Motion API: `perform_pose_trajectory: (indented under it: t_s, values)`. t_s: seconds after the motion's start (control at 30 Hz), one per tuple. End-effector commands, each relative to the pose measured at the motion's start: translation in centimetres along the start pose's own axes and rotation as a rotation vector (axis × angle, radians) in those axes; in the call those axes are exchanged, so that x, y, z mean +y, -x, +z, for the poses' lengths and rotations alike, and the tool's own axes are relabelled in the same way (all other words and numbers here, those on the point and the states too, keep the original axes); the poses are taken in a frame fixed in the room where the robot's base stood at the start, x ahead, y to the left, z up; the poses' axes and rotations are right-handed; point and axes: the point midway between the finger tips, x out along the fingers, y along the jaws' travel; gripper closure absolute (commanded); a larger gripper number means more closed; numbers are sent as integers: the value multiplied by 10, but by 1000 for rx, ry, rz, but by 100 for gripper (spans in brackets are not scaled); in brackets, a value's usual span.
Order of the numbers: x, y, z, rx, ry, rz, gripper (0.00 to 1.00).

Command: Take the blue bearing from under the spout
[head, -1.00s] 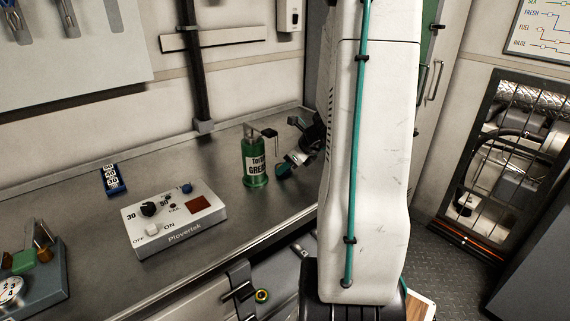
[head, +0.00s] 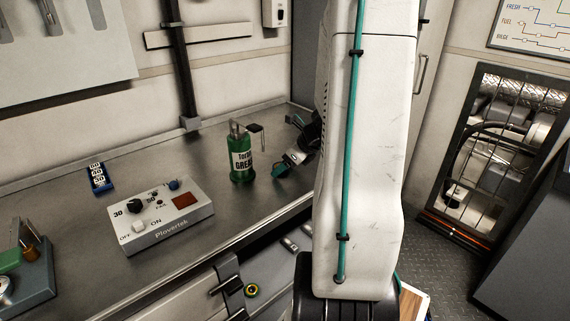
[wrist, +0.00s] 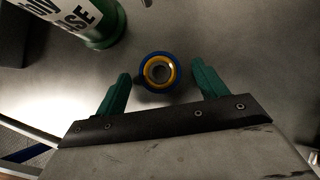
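The blue bearing (wrist: 146,83), a ring with a blue outside and a yellow band around a pale centre, lies on the steel bench in the wrist view. My gripper (wrist: 161,72) is open, its two teal fingers to either side of the bearing with gaps. I cannot tell how high the fingertips are above the bench. The green grease dispenser (head: 241,160) stands upright with its spout (head: 256,128) pointing right; its base (wrist: 104,40) shows upper left in the wrist view. In the head view my gripper (head: 279,170) is right of the dispenser, and I cannot make out the bearing there.
A Plovertek control box (head: 161,217) and a blue numbered block (head: 99,178) sit left on the bench. A grey-blue holder (head: 38,285) is at the lower left. A yellow-ringed part (head: 252,290) is below the bench edge. The bench between box and dispenser is clear.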

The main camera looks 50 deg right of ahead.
Motion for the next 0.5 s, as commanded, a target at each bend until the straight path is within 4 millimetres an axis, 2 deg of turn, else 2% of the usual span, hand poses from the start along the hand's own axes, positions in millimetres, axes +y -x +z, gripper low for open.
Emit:
perform_pose_trajectory:
  t_s: [0.17, 0.5]
  values:
    - [0, 4, 0, -1, 0, -2, 29]
    - [-1, 59, 0, -1, 0, -4, 29]
